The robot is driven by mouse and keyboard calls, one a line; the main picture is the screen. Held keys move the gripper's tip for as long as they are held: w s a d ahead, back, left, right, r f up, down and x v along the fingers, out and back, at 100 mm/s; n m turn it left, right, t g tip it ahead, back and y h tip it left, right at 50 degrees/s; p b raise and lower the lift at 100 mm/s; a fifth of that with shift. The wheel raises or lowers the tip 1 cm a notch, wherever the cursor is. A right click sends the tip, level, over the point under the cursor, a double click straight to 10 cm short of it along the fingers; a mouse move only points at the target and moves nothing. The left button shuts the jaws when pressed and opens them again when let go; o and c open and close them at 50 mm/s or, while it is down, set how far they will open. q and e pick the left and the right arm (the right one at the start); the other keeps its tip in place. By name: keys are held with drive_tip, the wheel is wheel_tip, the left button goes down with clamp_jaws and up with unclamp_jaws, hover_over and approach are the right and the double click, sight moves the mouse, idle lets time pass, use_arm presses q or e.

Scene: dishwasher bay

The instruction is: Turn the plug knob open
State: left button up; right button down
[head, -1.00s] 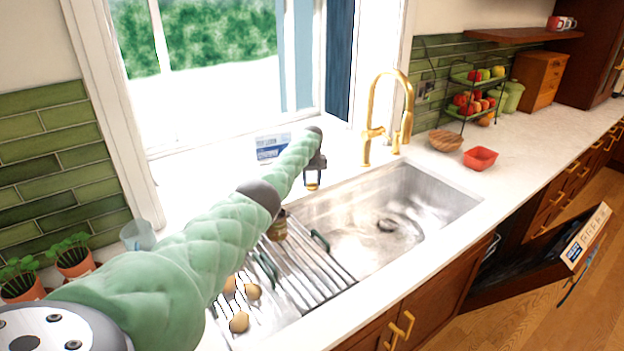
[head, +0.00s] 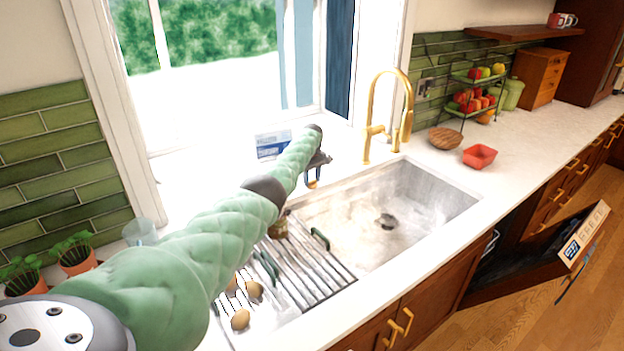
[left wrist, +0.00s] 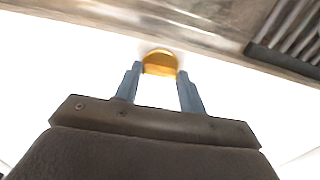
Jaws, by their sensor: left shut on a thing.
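The plug knob (head: 313,185) is a small gold round knob on the white counter behind the sink, left of the gold tap. It also shows in the left wrist view (left wrist: 160,63), between the tips of two blue-grey fingers. My left gripper (head: 313,179) reaches down to the knob and is shut on it; in the left wrist view the fingers (left wrist: 160,75) touch its sides. The sink (head: 430,193) is steel, and its dark round drain (head: 385,221) shows clearly. My right gripper is not in view.
The gold tap (head: 368,140) stands right of my left gripper. A drying rack (head: 310,275) covers the sink's left part, with brown round items beside it. A blue-and-white box (head: 272,146) is behind my arm. A red bowl (head: 480,157) sits on the right counter. The dishwasher door (head: 520,275) hangs open.

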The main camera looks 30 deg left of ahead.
use_arm(q)
drive_tip(key=shift+w+r, duration=0.1)
drive_tip(key=shift+r, duration=0.15)
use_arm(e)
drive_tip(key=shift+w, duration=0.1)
use_arm(q)
drive_tip(key=o, duration=0.8)
drive_tip(key=shift+o, duration=0.9)
drive_tip(key=shift+f, duration=0.1)
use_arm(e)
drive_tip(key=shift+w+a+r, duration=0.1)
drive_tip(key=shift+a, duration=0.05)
use_arm(q)
drive_tip(key=shift+r, duration=0.4)
wheel_tip(320, 180, up, 6)
drive_tip(key=shift+f+b, duration=0.1)
drive_tip(key=shift+b, duration=0.95)
drive_tip(key=shift+r, duration=0.6)
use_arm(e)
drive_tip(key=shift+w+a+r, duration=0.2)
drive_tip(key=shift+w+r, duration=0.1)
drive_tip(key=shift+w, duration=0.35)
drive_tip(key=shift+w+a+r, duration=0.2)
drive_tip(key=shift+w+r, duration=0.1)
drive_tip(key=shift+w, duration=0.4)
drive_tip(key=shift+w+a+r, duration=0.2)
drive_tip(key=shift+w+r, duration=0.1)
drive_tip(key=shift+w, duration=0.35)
